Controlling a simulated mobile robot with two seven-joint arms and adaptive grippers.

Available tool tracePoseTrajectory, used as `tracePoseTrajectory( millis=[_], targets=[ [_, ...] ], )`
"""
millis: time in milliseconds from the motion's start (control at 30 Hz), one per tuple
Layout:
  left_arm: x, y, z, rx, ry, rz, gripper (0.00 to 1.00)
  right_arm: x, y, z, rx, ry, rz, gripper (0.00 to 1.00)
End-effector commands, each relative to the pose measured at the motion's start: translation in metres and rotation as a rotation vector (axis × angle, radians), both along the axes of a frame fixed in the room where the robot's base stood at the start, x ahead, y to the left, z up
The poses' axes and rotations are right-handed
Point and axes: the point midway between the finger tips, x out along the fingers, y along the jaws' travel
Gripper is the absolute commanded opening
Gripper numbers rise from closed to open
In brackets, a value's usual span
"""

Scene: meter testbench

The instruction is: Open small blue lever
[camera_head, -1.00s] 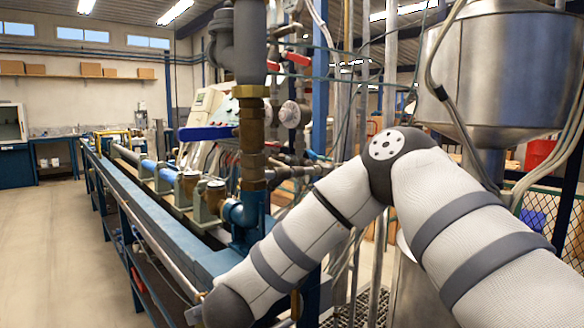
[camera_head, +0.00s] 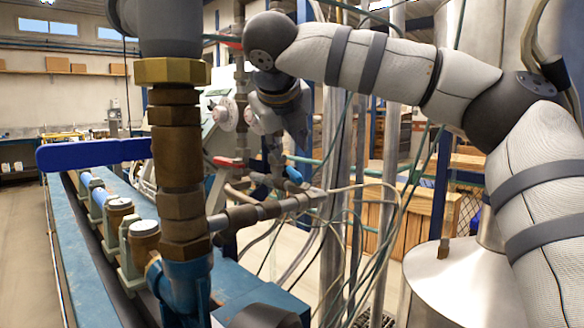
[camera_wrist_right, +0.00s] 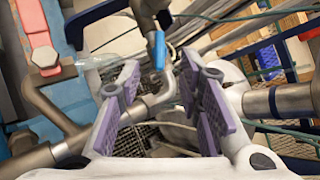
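The small blue lever (camera_head: 293,174) sits on a grey pipe fitting right of the thick brass pipe in the head view. In the right wrist view the small blue lever (camera_wrist_right: 159,50) stands upright on the pipe, just ahead of the fingertips and roughly centred between them. My right gripper (camera_wrist_right: 160,72) is open, with its two purple finger pads apart and nothing between them. In the head view my right arm reaches over from the right and bends down above the lever; its fingers are hard to make out there. My left gripper is not in view.
A large blue lever (camera_head: 95,153) sticks out left from the brass pipe (camera_head: 180,165). A red handle (camera_wrist_right: 38,35) is at the left in the wrist view. Vertical pipes and loose cables crowd the right. A metal tank (camera_head: 455,285) stands at the lower right.

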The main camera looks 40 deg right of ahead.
Motion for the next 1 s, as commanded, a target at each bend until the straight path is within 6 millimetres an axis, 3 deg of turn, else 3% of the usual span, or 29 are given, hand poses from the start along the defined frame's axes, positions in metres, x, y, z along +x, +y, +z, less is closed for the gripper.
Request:
tracePoseTrajectory(
  millis=[167,500,900,933,1000],
  targets=[
    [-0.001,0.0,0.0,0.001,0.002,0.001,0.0,0.012,-0.013,-0.015,0.001,0.003,-0.001,0.33],
    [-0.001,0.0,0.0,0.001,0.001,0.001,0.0,0.056,-0.057,-0.065,-0.001,0.001,0.0,0.33],
    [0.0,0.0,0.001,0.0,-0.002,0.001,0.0,0.066,-0.066,-0.075,-0.003,-0.001,0.0,0.33],
    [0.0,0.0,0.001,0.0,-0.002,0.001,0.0,0.066,-0.066,-0.075,-0.003,-0.001,0.0,0.3],
    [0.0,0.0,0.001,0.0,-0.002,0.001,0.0,0.066,-0.066,-0.075,-0.002,-0.001,0.001,0.14]
  ],
)
